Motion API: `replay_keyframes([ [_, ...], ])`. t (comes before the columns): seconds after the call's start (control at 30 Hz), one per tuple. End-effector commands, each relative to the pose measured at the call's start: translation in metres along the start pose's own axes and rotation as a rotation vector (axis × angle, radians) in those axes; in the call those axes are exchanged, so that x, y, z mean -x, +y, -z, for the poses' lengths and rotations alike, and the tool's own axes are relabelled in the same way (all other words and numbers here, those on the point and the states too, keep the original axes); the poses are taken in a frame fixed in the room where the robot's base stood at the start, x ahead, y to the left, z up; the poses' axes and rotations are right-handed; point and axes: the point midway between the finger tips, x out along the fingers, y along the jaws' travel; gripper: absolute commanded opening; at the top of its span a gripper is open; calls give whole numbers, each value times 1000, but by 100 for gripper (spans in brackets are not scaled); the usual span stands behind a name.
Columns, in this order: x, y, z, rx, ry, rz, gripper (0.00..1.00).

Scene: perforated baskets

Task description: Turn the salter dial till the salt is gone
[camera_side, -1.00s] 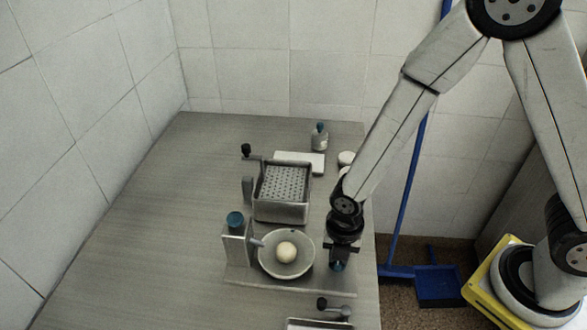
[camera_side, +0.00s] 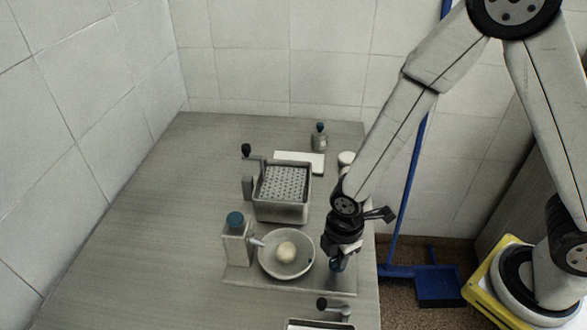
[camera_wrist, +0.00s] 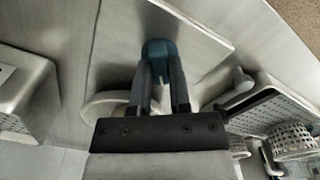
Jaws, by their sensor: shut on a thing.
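My gripper (camera_side: 338,254) is shut on a teal dial (camera_side: 337,266) at the right end of the base plate (camera_side: 290,287). In the wrist view the fingers (camera_wrist: 160,75) stand on both sides of the teal dial (camera_wrist: 158,47). A grey bowl (camera_side: 266,268) with a round whitish ball (camera_side: 286,250) in it stands left of my gripper. Left of the bowl is a pale box (camera_side: 237,246) with a teal cap (camera_side: 235,219) and a spout pointing at the bowl. I cannot make out any salt, and the dial's base is mostly hidden.
A metal bin with a perforated basket (camera_side: 284,183) and crank (camera_side: 247,151) stands behind the bowl. A white board (camera_side: 300,162) and a small bottle (camera_side: 319,136) are at the back. Another crank (camera_side: 335,306) is at the front. The table's left side is clear.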

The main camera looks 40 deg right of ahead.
Motion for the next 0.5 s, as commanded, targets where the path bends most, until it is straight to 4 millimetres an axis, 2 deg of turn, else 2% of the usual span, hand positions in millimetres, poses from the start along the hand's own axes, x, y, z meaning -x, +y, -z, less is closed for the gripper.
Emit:
replay_keyframes([
  [0.2,0,0,1,-77,1,-1,0],
  [0.5,0,0,1,-100,1,-1,0],
])
